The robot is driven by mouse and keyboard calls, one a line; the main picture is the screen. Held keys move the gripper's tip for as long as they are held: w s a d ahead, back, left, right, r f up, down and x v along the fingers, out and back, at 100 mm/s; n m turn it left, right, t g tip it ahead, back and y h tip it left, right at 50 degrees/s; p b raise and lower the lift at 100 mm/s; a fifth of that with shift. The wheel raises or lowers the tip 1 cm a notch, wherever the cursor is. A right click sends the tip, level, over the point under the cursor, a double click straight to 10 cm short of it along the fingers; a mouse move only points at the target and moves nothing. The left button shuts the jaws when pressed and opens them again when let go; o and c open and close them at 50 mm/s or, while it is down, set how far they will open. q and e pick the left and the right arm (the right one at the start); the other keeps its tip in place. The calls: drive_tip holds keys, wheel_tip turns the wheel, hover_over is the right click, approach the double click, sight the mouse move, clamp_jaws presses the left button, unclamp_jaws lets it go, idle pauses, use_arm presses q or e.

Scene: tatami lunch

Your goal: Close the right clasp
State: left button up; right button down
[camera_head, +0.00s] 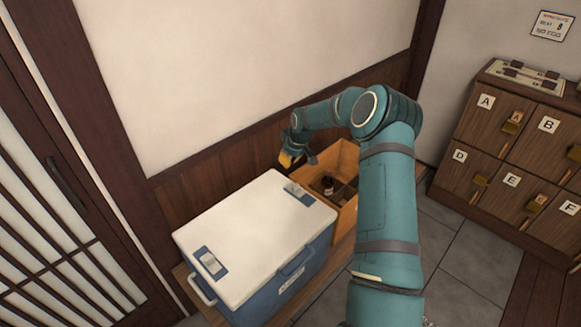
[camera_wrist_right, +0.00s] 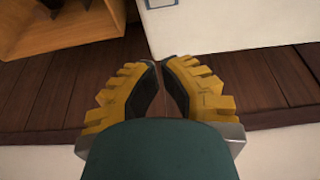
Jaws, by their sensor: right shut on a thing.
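A cooler box with a white lid (camera_head: 255,235) and blue body (camera_head: 262,300) stands at the lower middle of the head view, its lid down. The right clasp (camera_head: 300,194) is a blue-grey plate on the lid's far right end; whether its latch is open or closed is too small to tell. The left clasp (camera_head: 210,263) is at the near left end. My right gripper (camera_head: 288,158) is beyond the lid, by the wall, apart from the right clasp. In the wrist view its yellow fingers (camera_wrist_right: 161,75) are almost together, with nothing visible between them. My left gripper is out of view.
A wooden crate (camera_head: 346,215) with dividers and a small dark bottle (camera_head: 328,185) stands right of the cooler, close to my right arm. Wood panelling (camera_head: 225,170) runs behind. Lettered lockers (camera_head: 505,135) stand at the right. Open floor (camera_head: 450,245) lies between.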

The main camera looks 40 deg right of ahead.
sight(289, 185)
drive_tip(key=b+x, duration=0.1)
drive_tip(key=x, duration=0.7)
drive_tip(key=shift+f, duration=0.4)
drive_tip(key=s, duration=0.2)
drive_tip(key=shift+s+d+r, duration=0.2)
drive_tip(key=shift+s, duration=0.65)
